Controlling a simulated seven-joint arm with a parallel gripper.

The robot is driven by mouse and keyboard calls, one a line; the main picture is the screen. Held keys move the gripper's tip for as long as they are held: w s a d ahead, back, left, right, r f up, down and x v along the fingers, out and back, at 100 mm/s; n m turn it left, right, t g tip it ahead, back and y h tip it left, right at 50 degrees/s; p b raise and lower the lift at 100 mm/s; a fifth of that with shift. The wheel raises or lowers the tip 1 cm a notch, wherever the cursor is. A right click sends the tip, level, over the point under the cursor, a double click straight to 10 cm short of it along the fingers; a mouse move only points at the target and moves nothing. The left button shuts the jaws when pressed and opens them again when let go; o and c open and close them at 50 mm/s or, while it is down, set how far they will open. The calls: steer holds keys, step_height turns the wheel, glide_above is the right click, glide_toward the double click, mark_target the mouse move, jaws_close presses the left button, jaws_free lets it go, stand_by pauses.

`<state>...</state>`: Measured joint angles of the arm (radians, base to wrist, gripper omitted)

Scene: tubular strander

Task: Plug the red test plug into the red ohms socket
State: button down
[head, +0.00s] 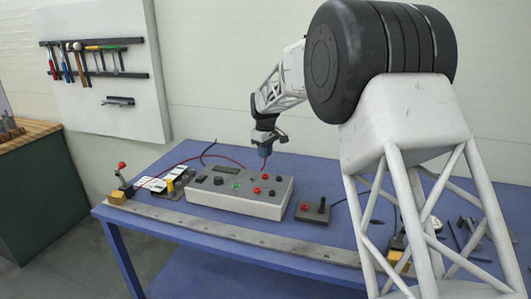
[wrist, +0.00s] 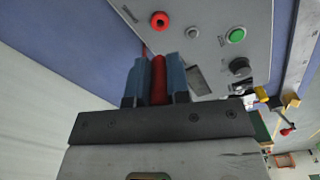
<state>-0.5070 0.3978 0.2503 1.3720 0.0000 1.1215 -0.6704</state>
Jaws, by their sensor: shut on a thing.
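My gripper (head: 265,152) is above the back right part of a grey test box on the blue table. In the wrist view its blue fingers (wrist: 158,62) are shut on the red test plug (wrist: 158,82), which lies between them. The plug's tip is hard to make out. The grey box (head: 225,208) carries red sockets, one at the back (head: 265,176) and one in front of it (head: 256,190). The wrist view shows one red socket (wrist: 160,20) beyond the fingertips, apart from the plug. I cannot read which socket is marked ohms.
The box also has a green button (head: 236,185) and a black knob (head: 218,180). A red cable (head: 205,158) runs behind the box. A joystick box (head: 313,212) stands right of it, and a red-topped lever (head: 123,175) stands far left. A metal rail (head: 230,234) runs along the front.

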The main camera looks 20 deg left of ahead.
steer(key=shift+f, duration=3)
steer(key=shift+f, duration=1.05)
steer(key=c, duration=1)
jaws_free()
steer(key=shift+r, duration=0.15)
steer(key=shift+r, duration=3.8)
steer(key=shift+d, duration=0.15)
